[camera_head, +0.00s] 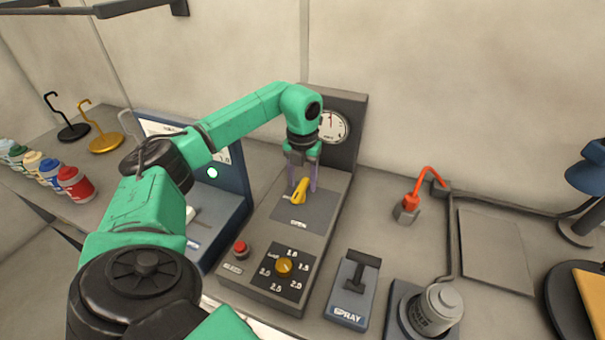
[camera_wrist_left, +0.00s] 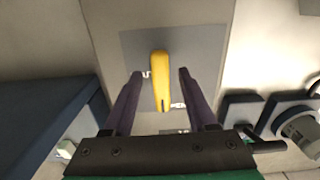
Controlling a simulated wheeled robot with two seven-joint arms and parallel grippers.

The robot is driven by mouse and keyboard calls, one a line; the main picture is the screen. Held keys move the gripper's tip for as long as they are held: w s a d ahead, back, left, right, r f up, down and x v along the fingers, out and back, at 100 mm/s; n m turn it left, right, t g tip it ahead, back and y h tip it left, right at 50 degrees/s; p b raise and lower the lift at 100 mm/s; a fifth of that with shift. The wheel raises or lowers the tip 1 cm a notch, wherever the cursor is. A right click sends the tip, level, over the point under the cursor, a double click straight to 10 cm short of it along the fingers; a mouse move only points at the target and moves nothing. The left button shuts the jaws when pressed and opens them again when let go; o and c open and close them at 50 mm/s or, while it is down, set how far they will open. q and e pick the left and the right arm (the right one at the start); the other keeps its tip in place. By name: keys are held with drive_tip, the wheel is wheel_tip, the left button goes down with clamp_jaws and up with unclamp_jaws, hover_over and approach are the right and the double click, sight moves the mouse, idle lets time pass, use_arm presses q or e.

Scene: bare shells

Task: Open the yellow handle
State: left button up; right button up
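The yellow handle (camera_head: 300,190) sits on a dark square plate (camera_head: 309,214) of a grey control panel, with the word OPEN printed at the plate's near edge. In the left wrist view the handle (camera_wrist_left: 160,78) runs lengthwise up the picture. My left gripper (camera_head: 303,186) is above the panel at the handle. In the left wrist view its two purple fingers (camera_wrist_left: 154,80) are spread, one on each side of the handle, with gaps between them and it. I cannot tell their exact height over the plate. My right gripper is not in view.
The panel carries a dial gauge (camera_head: 333,126), a yellow knob (camera_head: 284,266) and a red button (camera_head: 241,248). A dark blue unit (camera_head: 232,213) stands close on the left. A SPRAY lever box (camera_head: 351,290) and a grey canister (camera_head: 438,308) stand on the right.

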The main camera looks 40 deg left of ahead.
sight(303, 184)
use_arm(q)
drive_tip(key=shift+r, duration=0.45)
wheel_tip(303, 184, up, 6)
drive_tip(key=shift+r+b, duration=0.2)
drive_tip(key=shift+b, duration=0.5)
wheel_tip(303, 184, up, 7)
drive_tip(key=p, duration=0.2)
drive_tip(key=shift+r+p, duration=0.15)
drive_tip(key=shift+p, duration=0.25)
